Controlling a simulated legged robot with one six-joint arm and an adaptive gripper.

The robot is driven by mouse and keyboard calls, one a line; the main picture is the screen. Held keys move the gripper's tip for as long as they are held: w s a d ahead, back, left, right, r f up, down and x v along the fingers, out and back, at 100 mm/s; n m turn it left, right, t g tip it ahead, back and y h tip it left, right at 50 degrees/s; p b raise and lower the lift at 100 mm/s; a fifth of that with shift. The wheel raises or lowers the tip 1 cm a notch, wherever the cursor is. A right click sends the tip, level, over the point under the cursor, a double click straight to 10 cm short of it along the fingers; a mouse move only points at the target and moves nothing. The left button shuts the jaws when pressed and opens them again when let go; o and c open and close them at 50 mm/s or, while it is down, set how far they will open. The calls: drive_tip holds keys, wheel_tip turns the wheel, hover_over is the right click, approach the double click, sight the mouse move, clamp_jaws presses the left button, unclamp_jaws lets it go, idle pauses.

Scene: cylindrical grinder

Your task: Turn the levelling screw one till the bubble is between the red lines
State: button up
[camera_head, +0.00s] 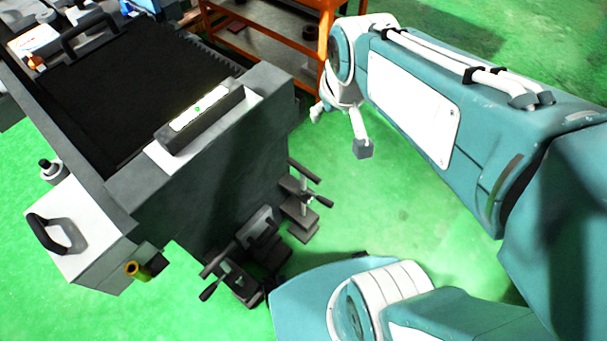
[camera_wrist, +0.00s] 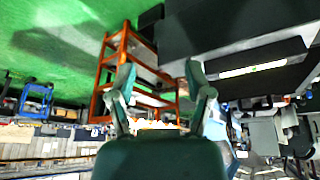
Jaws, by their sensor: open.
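The grinder (camera_head: 225,165) is a grey machine body at the left of the head view. On its top edge lies a spirit level (camera_head: 200,107) with a bright vial and a small green spot; its red lines are too small to make out. The level also shows in the wrist view (camera_wrist: 252,69). Low at the machine's base are levelling screws with dark bar handles, one at the near corner (camera_head: 228,278) and one farther right (camera_head: 303,192). I cannot tell which is screw one. My gripper (camera_head: 340,131) is open and empty, right of the machine, apart from both screws.
An orange shelf rack (camera_head: 265,45) stands behind the machine and behind my gripper. A white box with a black handle (camera_head: 75,235) is on the machine's near left side. The green floor (camera_head: 420,215) right of the screws is clear.

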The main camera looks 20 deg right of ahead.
drive_tip(key=w+f+n+g, duration=0.1)
drive_tip(key=w+f, duration=0.6)
drive_tip(key=w, duration=0.3)
drive_tip(key=n+g, duration=0.2)
drive_tip(key=g, duration=0.1)
hover_over(303, 175)
drive_tip(key=w, duration=0.1)
wheel_tip(303, 175, down, 21)
drive_tip(key=shift+n+g, duration=0.3)
drive_tip(key=shift+n, duration=0.3)
drive_tip(key=f, duration=1.3)
drive_tip(key=shift+w+d+f, duration=0.1)
drive_tip(key=shift+d+f, duration=0.1)
drive_tip(key=shift+f, duration=0.1)
wheel_tip(303, 175, down, 12)
drive_tip(key=shift+r, duration=0.2)
clamp_jaws()
